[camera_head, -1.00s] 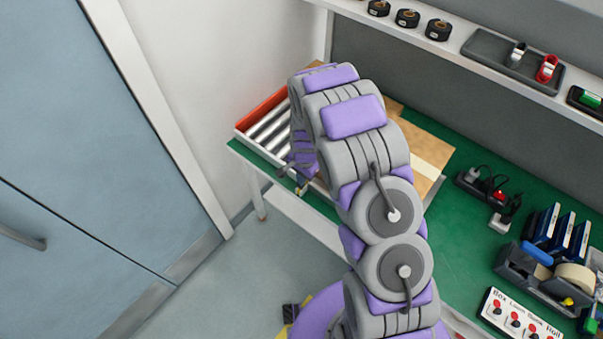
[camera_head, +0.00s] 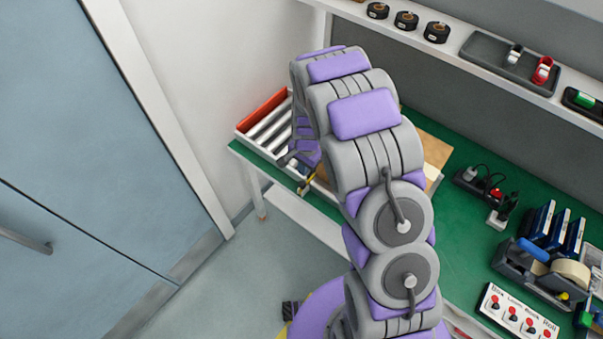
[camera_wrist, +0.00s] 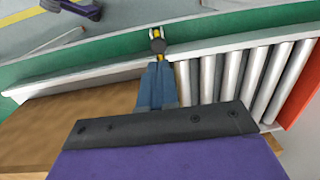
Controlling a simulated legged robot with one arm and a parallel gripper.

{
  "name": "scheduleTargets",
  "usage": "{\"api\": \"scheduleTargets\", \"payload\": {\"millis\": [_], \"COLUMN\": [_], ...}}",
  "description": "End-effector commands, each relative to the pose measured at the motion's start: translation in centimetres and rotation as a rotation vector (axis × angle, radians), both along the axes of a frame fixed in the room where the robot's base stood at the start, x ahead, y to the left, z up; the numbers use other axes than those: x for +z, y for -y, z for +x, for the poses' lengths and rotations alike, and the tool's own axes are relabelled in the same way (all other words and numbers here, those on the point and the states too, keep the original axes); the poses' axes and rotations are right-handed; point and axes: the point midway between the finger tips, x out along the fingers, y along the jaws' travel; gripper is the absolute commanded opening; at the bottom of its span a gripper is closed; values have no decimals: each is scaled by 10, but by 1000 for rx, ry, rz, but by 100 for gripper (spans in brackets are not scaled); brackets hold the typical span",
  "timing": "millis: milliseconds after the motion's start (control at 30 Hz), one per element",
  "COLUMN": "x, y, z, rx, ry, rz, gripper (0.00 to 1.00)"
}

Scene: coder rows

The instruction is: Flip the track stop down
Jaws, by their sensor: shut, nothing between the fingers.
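The track stop (camera_wrist: 158,42), yellow with a dark round knob, is at the track's rail by the bench edge in the wrist view. It appears to stick up from the rail, but its exact angle is hard to tell. It also shows small in the head view (camera_head: 308,181), just below my arm. My gripper (camera_wrist: 158,66) is shut and empty, its blue fingers pointing at the stop. The fingertips are very close to the stop; I cannot tell whether they touch it. In the head view my arm hides most of the gripper.
The roller track (camera_wrist: 232,75) has metal rollers, white rails and a red end wall (camera_wrist: 302,92). A brown cardboard piece (camera_wrist: 75,112) lies beside the rollers. The green bench (camera_head: 455,225) holds a power strip and a tape dispenser (camera_head: 535,272). A shelf runs above.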

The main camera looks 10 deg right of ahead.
Motion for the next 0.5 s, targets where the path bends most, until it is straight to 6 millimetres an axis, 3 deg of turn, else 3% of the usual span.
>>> {"api": "scheduleTargets", "payload": {"millis": [33, 233, 500], "x": [16, 55, 71], "y": [1, 6, 4], "z": [2, 2, 0], "rx": [0, -1, 0], "ry": [8, 8, 2], "rz": [0, 2, 1], "gripper": [0, 0, 0]}}
